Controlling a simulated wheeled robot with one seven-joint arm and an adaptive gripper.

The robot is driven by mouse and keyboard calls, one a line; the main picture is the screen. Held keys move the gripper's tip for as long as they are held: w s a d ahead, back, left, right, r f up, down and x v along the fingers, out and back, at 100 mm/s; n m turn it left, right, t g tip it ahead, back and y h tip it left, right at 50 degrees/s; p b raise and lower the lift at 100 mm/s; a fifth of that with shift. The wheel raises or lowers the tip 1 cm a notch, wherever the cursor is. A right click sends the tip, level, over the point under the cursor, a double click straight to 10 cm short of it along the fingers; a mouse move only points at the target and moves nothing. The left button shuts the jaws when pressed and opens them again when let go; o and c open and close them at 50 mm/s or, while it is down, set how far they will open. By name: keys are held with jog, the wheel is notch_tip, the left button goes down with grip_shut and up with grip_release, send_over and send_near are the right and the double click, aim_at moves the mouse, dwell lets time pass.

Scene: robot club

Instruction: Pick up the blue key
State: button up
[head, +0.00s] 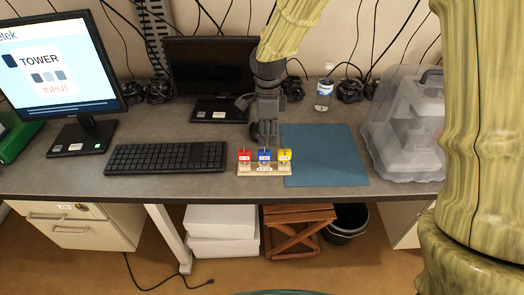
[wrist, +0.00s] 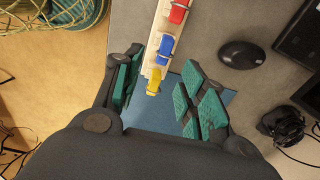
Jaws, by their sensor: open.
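The blue key (head: 264,155) stands in the middle of a light wooden rack (head: 264,169), between a red key (head: 244,155) on the left and a yellow key (head: 285,155) on the right. My gripper (head: 267,138) points down just behind and above the blue key. In the wrist view my gripper (wrist: 162,72) is open and empty, its green-padded fingers spread. There the yellow key (wrist: 154,82) shows between the fingers, the blue key (wrist: 165,47) near the fingertips, and the red key (wrist: 177,12) beyond them. I cannot tell any contact.
A blue mat (head: 325,155) lies right of the rack, a keyboard (head: 167,157) left. A clear plastic case (head: 407,125) stands at the right. A black mouse (wrist: 242,54) is close to the rack.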

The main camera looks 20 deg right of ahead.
aim_at(266, 150)
jog(key=f, duration=0.4)
jog(key=shift+w+d+p, duration=0.25)
jog(key=shift+p, duration=0.15)
jog(key=shift+s+a+f, duration=0.1)
jog(key=shift+s+f, duration=0.05)
jog(key=shift+s, duration=0.1)
jog(key=shift+w+a+f+p, duration=0.1)
jog(key=shift+w+f+p, duration=0.05)
jog(key=shift+f+p, duration=0.35)
jog(key=shift+w+a+f+p, duration=0.15)
jog(key=shift+f+p, duration=0.2)
jog(key=shift+f, duration=0.2)
jog(key=shift+f+p, duration=0.6)
jog(key=shift+f, duration=0.95)
grip_shut()
